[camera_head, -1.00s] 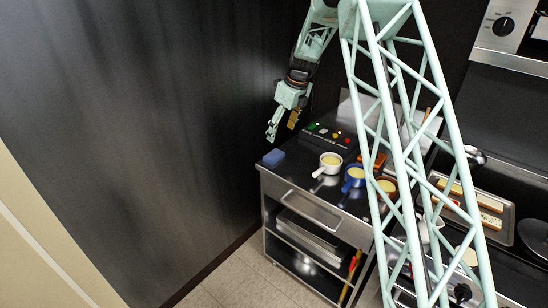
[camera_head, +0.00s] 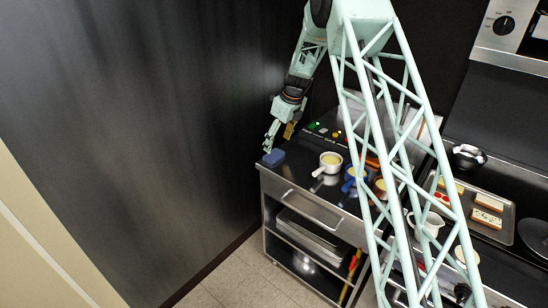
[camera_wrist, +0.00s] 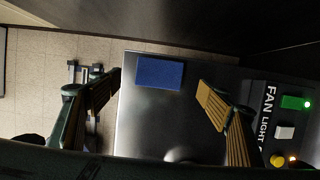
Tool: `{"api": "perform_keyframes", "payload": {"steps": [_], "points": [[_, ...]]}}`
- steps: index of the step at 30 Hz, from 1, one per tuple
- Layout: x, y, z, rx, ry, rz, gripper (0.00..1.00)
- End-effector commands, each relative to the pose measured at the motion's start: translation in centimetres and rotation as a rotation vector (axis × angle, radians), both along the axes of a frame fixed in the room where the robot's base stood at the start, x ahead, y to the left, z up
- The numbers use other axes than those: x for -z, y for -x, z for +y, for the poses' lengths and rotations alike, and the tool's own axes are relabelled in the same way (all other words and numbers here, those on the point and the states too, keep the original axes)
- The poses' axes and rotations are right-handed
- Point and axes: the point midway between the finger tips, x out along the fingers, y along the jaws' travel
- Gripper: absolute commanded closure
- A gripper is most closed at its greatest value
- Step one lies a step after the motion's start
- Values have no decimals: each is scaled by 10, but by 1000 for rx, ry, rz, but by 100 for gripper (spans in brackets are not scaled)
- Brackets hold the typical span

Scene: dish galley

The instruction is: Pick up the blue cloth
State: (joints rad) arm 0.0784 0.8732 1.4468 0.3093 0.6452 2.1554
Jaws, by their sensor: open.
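The blue cloth (camera_head: 273,158) lies flat and folded at the left corner of the steel counter top in the head view. In the wrist view the cloth (camera_wrist: 159,72) is a blue rectangle near the counter's edge, between the lines of my two fingers and a little beyond their tips. My gripper (camera_head: 278,139) hangs just above the cloth in the head view, fingers pointing down. In the wrist view my gripper (camera_wrist: 160,83) is open and empty, with tan ribbed finger pads on either side. Whether a fingertip touches the cloth cannot be told.
A white pot (camera_head: 330,162) and a blue pot (camera_head: 351,178) stand right of the cloth. A control panel (camera_wrist: 287,122) with lit buttons lies behind. A dark wall (camera_head: 150,120) rises at the left. A tray (camera_head: 493,234) with food is at the far right.

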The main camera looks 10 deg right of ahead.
Motion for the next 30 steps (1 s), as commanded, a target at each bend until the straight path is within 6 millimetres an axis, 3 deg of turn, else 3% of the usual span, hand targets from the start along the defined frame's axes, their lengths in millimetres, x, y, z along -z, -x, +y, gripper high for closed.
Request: {"api": "perform_keyframes", "payload": {"steps": [6, 22, 30], "points": [[14, -3, 2, 0, 0, 0, 30], [19, -4, 3, 1, 0, 0, 30], [41, -6, 7, 0, -1, 2, 30]]}}
